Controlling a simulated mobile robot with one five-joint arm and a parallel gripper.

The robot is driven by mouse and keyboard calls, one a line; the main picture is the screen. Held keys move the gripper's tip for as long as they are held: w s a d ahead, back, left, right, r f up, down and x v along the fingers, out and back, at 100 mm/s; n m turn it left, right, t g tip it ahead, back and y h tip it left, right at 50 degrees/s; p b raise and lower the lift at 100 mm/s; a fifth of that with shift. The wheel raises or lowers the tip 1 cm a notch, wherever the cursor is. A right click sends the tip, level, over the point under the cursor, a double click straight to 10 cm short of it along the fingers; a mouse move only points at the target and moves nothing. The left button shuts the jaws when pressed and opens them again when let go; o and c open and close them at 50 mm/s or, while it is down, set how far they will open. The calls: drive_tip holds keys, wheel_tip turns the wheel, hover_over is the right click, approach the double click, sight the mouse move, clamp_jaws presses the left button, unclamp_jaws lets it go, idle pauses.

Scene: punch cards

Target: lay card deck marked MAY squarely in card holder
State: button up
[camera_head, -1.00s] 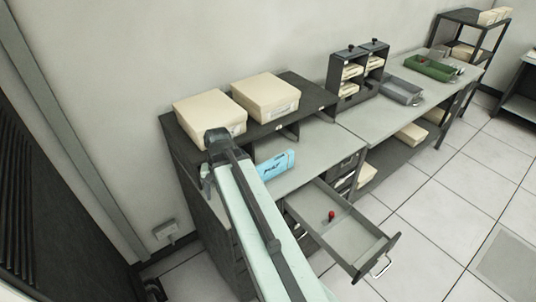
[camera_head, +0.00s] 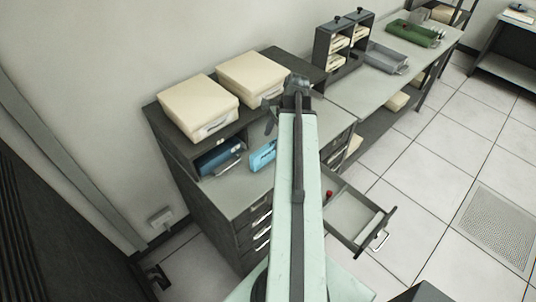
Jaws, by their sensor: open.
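The light blue card deck (camera_head: 263,156) stands on the grey desk top below the dark shelf. My arm covers its right part, and its marking is hard to read now. My gripper (camera_head: 272,108) is beyond and above the deck, near the shelf's right part. It is small and partly hidden by my arm, open, and apart from the deck. I cannot tell for sure which thing is the card holder; a grey tray (camera_head: 387,58) lies on the far bench.
Two cream boxes (camera_head: 199,105) sit on the shelf, with a dark blue box (camera_head: 221,157) beneath. An open drawer (camera_head: 350,215) with a red object juts out at right. A dark rack (camera_head: 340,44) and green tray (camera_head: 412,33) are farther back. Floor at right is clear.

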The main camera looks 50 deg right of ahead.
sight(270, 145)
drive_tip(key=b+x, duration=0.5)
drive_tip(key=shift+f, duration=0.25)
drive_tip(key=shift+r, duration=0.2)
clamp_jaws()
